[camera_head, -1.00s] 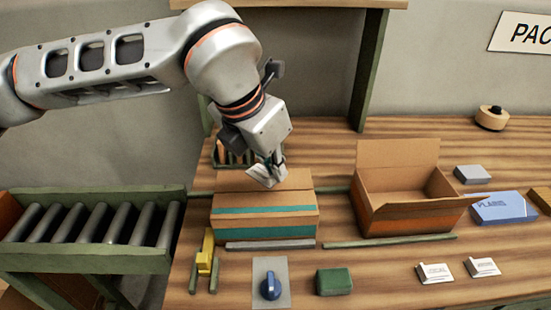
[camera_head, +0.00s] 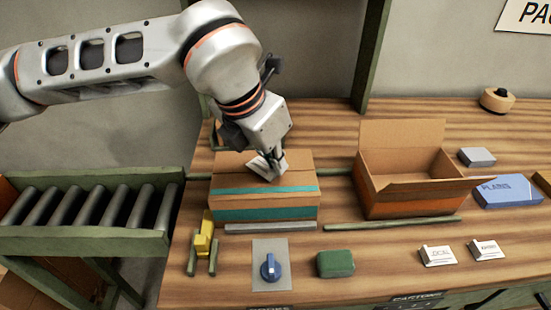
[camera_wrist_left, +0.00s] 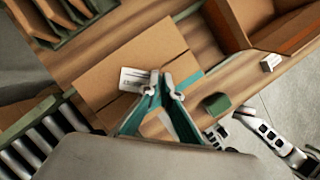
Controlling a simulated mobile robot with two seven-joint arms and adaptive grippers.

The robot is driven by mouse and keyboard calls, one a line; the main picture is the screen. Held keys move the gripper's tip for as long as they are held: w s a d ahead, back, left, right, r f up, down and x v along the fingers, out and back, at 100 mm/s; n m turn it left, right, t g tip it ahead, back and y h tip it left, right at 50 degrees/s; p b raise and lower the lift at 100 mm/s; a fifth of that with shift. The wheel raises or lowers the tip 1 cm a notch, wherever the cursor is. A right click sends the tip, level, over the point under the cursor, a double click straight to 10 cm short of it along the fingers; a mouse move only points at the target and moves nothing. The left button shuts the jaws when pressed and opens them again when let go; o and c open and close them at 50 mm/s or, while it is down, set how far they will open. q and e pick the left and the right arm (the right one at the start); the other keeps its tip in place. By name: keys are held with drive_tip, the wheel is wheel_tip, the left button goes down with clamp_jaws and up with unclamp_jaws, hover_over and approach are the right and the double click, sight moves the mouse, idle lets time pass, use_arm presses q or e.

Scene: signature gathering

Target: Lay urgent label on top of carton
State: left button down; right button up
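The closed brown carton (camera_head: 264,206) with teal tape stands on the bench, left of the open box. My left gripper (camera_head: 272,166) is low over the carton's top, with the white urgent label (camera_head: 259,168) at its fingertips. In the left wrist view the label (camera_wrist_left: 133,79) shows dark print too small to read and sits beside one fingertip. The left gripper (camera_wrist_left: 163,88) appears closed on the label's edge. The label is very near the carton's top; I cannot tell whether it touches. My right gripper is not visible in the head view.
An open carton (camera_head: 412,196) stands to the right. Two white labels (camera_head: 437,256) (camera_head: 487,250) lie at the front right. A green block (camera_head: 335,263), a blue knob on a plate (camera_head: 269,267) and a yellow piece (camera_head: 205,238) are in front. A roller conveyor (camera_head: 80,210) lies left.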

use_arm(q)
drive_tip(key=shift+f, duration=0.45)
drive_tip(key=c, duration=2.2)
unclamp_jaws()
